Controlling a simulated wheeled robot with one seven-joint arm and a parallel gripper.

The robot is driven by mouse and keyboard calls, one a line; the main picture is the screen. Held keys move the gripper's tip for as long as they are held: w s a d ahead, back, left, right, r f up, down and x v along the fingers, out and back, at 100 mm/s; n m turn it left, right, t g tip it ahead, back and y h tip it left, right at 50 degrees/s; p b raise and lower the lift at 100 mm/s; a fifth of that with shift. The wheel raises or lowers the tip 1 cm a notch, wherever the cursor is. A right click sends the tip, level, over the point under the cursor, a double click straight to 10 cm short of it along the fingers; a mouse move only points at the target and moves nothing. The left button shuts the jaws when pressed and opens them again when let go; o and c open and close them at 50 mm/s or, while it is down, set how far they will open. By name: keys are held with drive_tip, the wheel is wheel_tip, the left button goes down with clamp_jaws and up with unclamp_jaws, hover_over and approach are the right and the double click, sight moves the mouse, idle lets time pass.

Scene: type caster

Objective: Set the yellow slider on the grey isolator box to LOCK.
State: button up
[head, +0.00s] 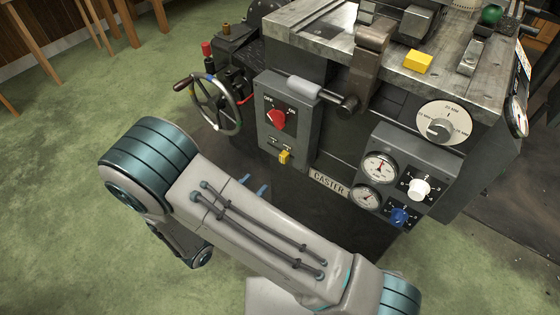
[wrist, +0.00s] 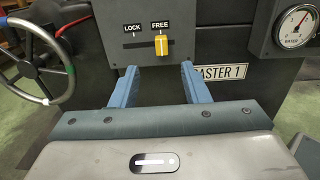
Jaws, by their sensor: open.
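The grey isolator box (head: 288,115) is on the front of the caster, with a red rotary knob (head: 277,119) on its face. The yellow slider (head: 285,156) is low on the box. In the wrist view the yellow slider (wrist: 162,45) stands at the right end of its slot, under the FREE label; the LOCK label (wrist: 132,29) is at the left end. My gripper (wrist: 156,68) is open and empty, its two blue fingers below the slider, one to each side of it. In the head view my arm hides most of the gripper; blue fingertips (head: 255,188) show.
A handwheel (head: 215,107) stands left of the box. A gauge panel (head: 408,165) with white and blue knobs is at the right, and a CASTER nameplate (head: 329,183) lies between. A yellow block (head: 418,62) sits on the machine top. Green floor is open at left.

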sight(281, 157)
drive_tip(key=b+x, duration=0.2)
drive_tip(key=x, duration=1)
drive_tip(key=shift+d, duration=0.15)
clamp_jaws()
